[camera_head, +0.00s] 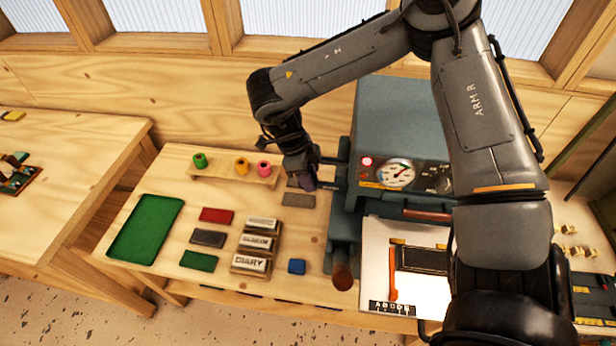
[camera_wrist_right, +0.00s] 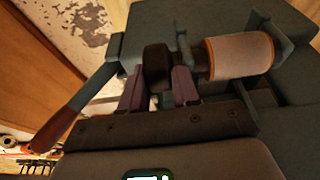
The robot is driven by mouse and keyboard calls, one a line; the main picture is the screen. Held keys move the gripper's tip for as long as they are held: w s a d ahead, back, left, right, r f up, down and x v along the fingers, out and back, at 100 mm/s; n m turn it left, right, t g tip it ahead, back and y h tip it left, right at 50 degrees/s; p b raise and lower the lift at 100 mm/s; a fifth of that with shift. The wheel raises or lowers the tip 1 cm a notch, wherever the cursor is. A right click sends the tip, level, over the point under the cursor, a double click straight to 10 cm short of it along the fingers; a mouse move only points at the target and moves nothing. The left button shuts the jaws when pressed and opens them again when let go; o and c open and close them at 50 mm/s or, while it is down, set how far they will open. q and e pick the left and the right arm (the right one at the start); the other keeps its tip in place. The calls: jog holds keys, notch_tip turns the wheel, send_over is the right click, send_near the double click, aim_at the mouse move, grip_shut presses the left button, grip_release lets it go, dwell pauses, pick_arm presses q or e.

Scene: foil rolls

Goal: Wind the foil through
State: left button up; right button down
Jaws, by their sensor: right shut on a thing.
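The blue-grey foil machine (camera_head: 398,115) has a round dial and a red lamp on its front. My right gripper (camera_head: 308,182) is at the machine's left side. In the right wrist view its two purple fingers (camera_wrist_right: 158,88) are shut on a dark round knob (camera_wrist_right: 157,62). Beside the knob sits a pale roll with an orange-brown edge (camera_wrist_right: 240,56), mounted on the machine. My left gripper is not in view.
A lever with a brown handle (camera_head: 342,277) projects at the machine's front left. A white board (camera_head: 374,262) lies in front of the machine.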

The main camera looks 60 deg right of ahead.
jog(key=shift+s+t+y, duration=0.1)
jog(key=shift+t+y, duration=0.2)
jog(key=shift+t, duration=0.4)
jog(key=shift+s+t, duration=0.15)
jog(key=shift+t, duration=0.55)
jog(key=shift+s+t+y+p, duration=0.1)
jog(key=shift+t+y+p, duration=0.5)
jog(key=shift+t, duration=0.5)
jog(key=shift+p, duration=0.35)
jog(key=shift+d+f+t, duration=0.1)
jog(key=shift+t, duration=0.2)
jog(key=c, duration=0.9)
grip_release()
jog(key=shift+s, duration=0.1)
jog(key=shift+c, duration=0.2)
